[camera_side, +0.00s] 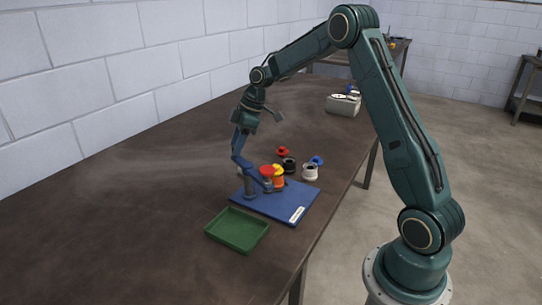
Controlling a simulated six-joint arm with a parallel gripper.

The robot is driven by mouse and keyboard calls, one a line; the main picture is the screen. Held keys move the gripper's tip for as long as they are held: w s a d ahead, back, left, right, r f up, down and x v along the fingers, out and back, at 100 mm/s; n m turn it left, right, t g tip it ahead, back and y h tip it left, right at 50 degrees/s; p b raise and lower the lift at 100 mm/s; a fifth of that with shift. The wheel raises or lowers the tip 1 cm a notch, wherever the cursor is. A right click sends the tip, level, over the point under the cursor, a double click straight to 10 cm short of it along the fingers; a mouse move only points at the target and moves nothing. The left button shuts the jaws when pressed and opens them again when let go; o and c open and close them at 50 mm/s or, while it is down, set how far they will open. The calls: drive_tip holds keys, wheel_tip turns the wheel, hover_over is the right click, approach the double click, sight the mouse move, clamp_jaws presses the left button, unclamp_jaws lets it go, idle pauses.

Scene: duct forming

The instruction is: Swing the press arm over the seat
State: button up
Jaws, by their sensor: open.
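A blue press fixture stands on a blue base plate (288,207) on the table. Its blue press arm (239,150) rises up and left from the fixture, its upper end just below my gripper. A red round part (267,171) and a yellow-orange part (278,176) sit at the fixture, close together. The seat is not clearly visible; these parts and the fixture crowd it. My gripper (257,116) is open above the fixture, its fingers spread. I cannot tell whether a finger touches the press arm.
A green tray (237,231) lies in front of the plate. Behind the plate are a black part (289,165), a white part with a blue top (310,172) and a red part (282,151). A pale box (343,104) stands farther back. The table's left side is clear.

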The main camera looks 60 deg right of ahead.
drive_tip(key=shift+f, duration=0.1)
clamp_jaws()
drive_tip(key=shift+w+a, duration=0.1)
drive_tip(key=shift+a, duration=0.05)
idle(0.3)
drive_tip(key=s+a+n+g, duration=0.2)
drive_tip(key=a+n+g, duration=0.4)
drive_tip(key=n, duration=1.2)
drive_tip(key=shift+s+a, duration=0.35)
drive_tip(key=shift+a, duration=1)
drive_tip(key=shift+g, duration=0.3)
